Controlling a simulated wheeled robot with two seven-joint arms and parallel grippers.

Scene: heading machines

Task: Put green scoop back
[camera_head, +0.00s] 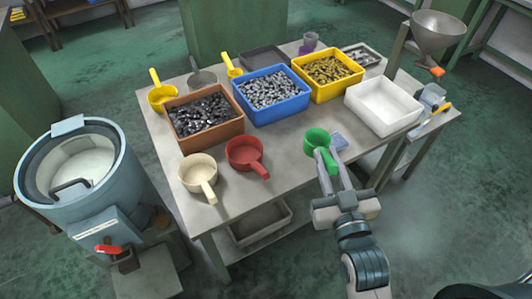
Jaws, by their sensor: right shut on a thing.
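The green scoop (317,138) is at the front right part of the table, with its handle pointing toward me. My right gripper (330,168) comes in from the lower right and is shut on the scoop's handle. I cannot tell whether the scoop touches the tabletop or is held just above it. My left gripper is not in view.
The table (290,180) holds a brown bin (205,143), blue bin (272,118), yellow bin (332,92) and white bin (385,107). A red scoop (246,155) and cream scoop (200,175) lie along the front. A blue-grey drum machine (40,205) stands left.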

